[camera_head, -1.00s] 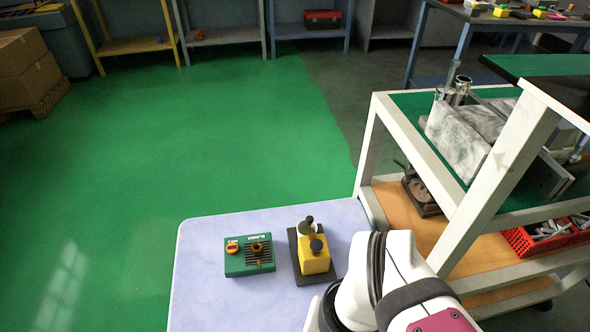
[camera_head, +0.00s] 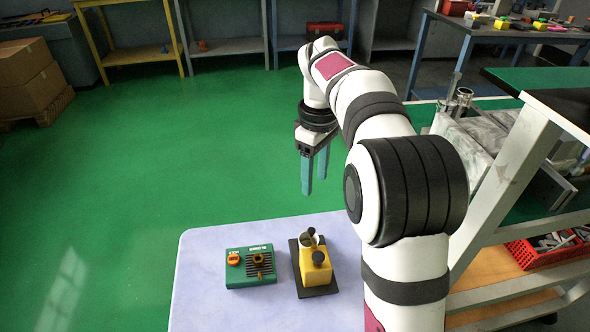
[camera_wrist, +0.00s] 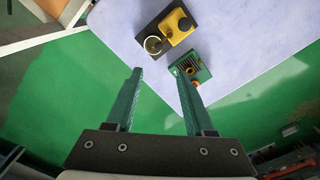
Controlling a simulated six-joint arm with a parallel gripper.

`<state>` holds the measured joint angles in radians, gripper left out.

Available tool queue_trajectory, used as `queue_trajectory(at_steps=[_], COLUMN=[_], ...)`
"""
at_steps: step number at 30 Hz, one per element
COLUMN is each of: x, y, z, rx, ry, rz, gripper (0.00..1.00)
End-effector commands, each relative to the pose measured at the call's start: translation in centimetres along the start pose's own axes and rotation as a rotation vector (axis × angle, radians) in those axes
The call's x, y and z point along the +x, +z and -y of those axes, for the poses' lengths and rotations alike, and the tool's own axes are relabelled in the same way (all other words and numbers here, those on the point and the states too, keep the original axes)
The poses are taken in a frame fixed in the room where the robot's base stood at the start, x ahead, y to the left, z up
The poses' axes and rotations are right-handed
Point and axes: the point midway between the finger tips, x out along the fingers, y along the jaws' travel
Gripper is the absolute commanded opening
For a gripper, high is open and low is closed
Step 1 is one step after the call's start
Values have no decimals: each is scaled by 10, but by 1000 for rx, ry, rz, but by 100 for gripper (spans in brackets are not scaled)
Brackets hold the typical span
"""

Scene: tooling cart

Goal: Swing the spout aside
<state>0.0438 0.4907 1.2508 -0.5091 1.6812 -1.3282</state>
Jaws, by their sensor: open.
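A yellow block device (camera_head: 318,270) on a dark base plate stands on the pale table, with a dark round knob on top and a small round metallic part at its back. It also shows in the wrist view (camera_wrist: 177,33). A green box (camera_head: 250,270) with an orange knob, a dark grille and a brassy round fitting is just left of it. It shows again in the wrist view (camera_wrist: 203,74). I cannot tell for sure which part is the spout. My gripper (camera_head: 314,186) is open and empty, its blue fingers pointing down, above and beyond the table's far edge.
The pale table (camera_head: 205,265) is bare left of the green box. A white-framed cart (camera_head: 500,190) with metal blocks and a red basket (camera_head: 525,255) stands close on the right. Green floor (camera_head: 130,180) lies open beyond; benches line the back.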

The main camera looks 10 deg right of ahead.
Motion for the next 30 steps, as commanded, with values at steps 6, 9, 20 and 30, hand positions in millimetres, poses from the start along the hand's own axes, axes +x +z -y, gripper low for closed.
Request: queue_trajectory(at_steps=[6,9,20,30], x=[44,75,150,157], y=[-1,-1,-1,-1], z=[-1,-1,-2,-2], rx=[-14,-13,-10,-10], ry=[-2,-2,2,3], rz=[4,4,0,-1], gripper=[54,54,54,54])
